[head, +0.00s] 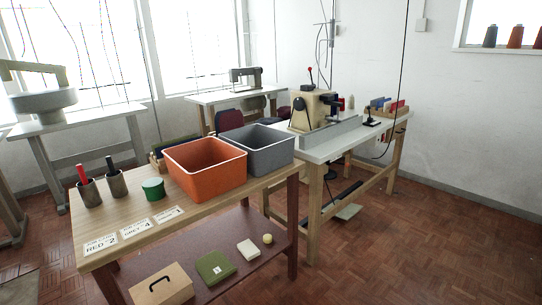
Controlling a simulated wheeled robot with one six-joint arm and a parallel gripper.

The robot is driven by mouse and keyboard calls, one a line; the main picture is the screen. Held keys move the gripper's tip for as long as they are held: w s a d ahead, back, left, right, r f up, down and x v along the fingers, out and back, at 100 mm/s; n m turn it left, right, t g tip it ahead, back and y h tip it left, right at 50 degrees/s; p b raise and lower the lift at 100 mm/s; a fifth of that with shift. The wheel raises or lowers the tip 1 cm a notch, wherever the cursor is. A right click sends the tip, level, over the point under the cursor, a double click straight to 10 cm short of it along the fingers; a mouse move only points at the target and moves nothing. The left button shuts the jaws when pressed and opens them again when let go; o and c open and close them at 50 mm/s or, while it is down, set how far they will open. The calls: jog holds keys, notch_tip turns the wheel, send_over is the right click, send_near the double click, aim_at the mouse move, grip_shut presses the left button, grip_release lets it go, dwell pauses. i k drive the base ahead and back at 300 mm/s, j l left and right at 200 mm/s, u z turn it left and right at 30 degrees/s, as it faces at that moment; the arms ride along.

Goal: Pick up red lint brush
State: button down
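A red upright handle (81,174), which looks like the red lint brush, stands in a dark cup (89,193) at the left end of the wooden table in the head view. Only its top shows; its lower part is hidden inside the cup. A second cup (116,184) beside it holds a black handle (110,163). My gripper is not in view.
An orange bin (205,170) and a grey bin (262,150) stand on the table, with a green tin (153,189) and label cards (134,229). A lower shelf holds a box (160,286). A sewing bench (330,148) stands behind. The floor at right is clear.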

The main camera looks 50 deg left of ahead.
aim_at(80, 168)
jog(key=u, duration=2.65)
